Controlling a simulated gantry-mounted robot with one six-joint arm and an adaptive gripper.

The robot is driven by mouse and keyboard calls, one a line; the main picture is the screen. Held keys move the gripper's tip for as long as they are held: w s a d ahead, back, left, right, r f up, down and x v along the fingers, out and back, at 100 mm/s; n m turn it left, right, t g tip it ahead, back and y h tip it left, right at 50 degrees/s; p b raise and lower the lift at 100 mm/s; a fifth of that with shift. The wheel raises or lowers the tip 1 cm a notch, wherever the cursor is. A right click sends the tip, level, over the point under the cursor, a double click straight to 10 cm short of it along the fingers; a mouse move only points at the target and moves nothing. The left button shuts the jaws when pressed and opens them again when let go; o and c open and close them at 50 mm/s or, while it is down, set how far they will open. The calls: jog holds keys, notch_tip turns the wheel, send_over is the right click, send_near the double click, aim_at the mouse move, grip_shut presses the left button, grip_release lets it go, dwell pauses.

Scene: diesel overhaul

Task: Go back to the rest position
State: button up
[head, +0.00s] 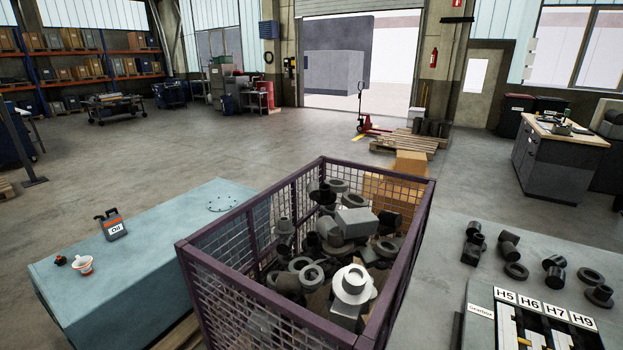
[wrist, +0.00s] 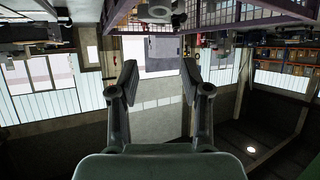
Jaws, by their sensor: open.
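My gripper (wrist: 158,80) shows in the wrist view with its two fingers spread apart and nothing between them. The wrist view is upside down, with the hall's windows and doorway beyond the fingers. My gripper does not show in the head view. A purple mesh crate (head: 214,268) full of grey metal parts stands in the middle of the head view. Part of the crate also shows at the top of the wrist view (wrist: 262,17).
A teal block (head: 140,245) at left carries an oil can (head: 111,226) and a small white and orange cup (head: 83,265). At right, a grey table (head: 455,240) holds several dark rings and fittings and a labelled rack (head: 480,297). Open floor lies behind.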

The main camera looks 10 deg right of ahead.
jog(key=s+a+r+n+y+p, duration=0.1)
jog(key=s+a+r+n+y, duration=0.15)
jog(key=a, duration=0.65)
jog(key=s+a+r+n+y+p, duration=0.15)
jog(key=s+a+r, duration=0.25)
jog(key=a, duration=0.6)
notch_tip(320, 180, up, 22)
jog(key=d+p, duration=0.1)
jog(key=p, duration=2.1)
jog(key=shift+m, duration=0.4)
